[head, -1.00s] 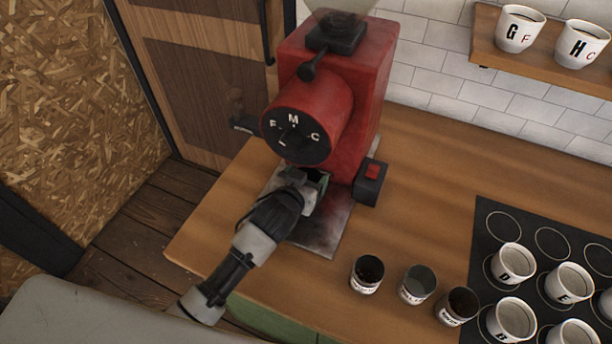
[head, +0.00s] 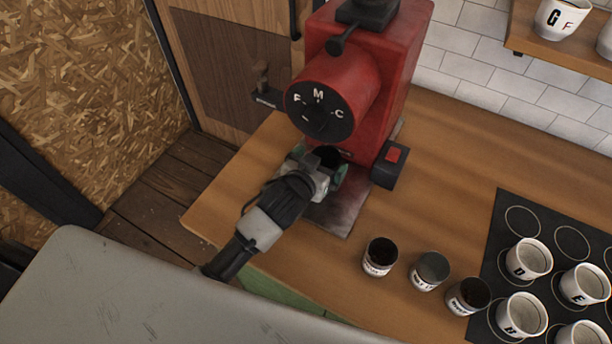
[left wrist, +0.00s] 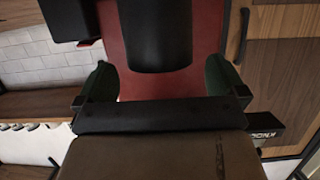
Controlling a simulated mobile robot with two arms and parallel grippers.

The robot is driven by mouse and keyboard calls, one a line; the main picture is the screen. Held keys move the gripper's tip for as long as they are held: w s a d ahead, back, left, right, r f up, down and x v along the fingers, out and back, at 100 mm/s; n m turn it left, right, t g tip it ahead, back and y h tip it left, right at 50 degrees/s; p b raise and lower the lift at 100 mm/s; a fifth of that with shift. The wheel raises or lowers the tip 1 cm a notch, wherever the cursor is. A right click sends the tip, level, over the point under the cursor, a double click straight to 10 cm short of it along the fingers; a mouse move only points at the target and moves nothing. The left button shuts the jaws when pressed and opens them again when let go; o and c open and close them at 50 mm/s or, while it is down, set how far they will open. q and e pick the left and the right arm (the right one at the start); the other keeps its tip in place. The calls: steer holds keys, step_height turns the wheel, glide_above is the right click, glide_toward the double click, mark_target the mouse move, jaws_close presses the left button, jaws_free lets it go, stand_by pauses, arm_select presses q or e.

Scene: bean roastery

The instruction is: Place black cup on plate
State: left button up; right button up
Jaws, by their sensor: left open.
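A black cup (head: 327,154) stands low under the red grinder's dial, its dark round opening partly hidden by my gripper. In the left wrist view it appears to be the black cylinder (left wrist: 155,35) at top middle. My left gripper (head: 322,172) is open, with its green-padded fingers on either side of the cup. In the left wrist view the left gripper's fingers (left wrist: 160,78) stand apart; I cannot tell whether they touch the cup. A dark metal plate (head: 345,212) lies on the counter under the grinder. My right gripper is not in view.
The red grinder (head: 385,95) stands close above my gripper, with a black switch box (head: 388,170) at its right. Three small dark jars, one of them here (head: 380,257), stand to the right. White lettered cups stand on a black mat (head: 510,212) farther right. Bare counter lies between.

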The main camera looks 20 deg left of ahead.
arm_select(q)
steer(key=b+v, duration=0.1)
steer(key=v, duration=0.8)
steer(key=shift+w, duration=0.1)
stand_by(1.8)
